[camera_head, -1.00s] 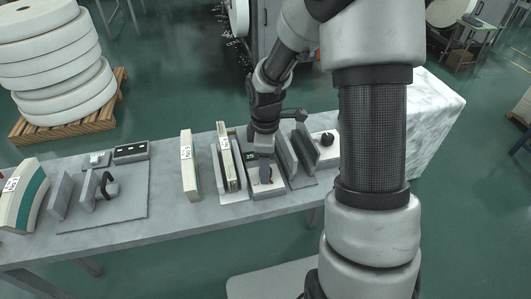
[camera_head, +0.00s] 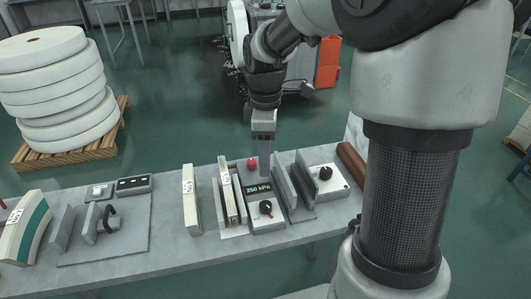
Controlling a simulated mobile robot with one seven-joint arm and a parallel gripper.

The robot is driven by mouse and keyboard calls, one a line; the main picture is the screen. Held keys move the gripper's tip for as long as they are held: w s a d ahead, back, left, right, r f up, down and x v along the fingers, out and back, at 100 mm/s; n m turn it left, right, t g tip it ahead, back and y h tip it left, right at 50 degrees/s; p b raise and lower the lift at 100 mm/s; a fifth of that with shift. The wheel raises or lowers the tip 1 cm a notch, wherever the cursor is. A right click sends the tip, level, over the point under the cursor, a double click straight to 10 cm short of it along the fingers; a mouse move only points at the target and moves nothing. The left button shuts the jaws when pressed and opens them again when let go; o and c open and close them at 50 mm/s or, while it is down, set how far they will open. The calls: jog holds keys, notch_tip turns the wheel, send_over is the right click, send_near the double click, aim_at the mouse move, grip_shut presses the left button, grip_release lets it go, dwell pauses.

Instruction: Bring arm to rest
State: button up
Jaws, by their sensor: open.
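The gap between the fingers is hard to make out from this side.
Upright grey plates (camera_head: 285,182) stand right of the control box, then a second box with a black knob (camera_head: 325,172). Card stacks (camera_head: 190,200) stand to its left. A grey fixture with a black handle (camera_head: 109,217) sits further left. Paper reels (camera_head: 55,85) stand on a pallet behind.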

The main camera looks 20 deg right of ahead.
dwell(0.4)
jog(key=s+r+m+t+p, duration=0.5)
jog(key=s+r+m+p, duration=0.3)
jog(key=s+r+m, duration=0.6)
jog(key=s+r, duration=0.4)
jog(key=r, duration=0.1)
jog(key=shift+r+t+p, duration=0.3)
jog(key=shift+r+p, duration=0.05)
dwell(0.4)
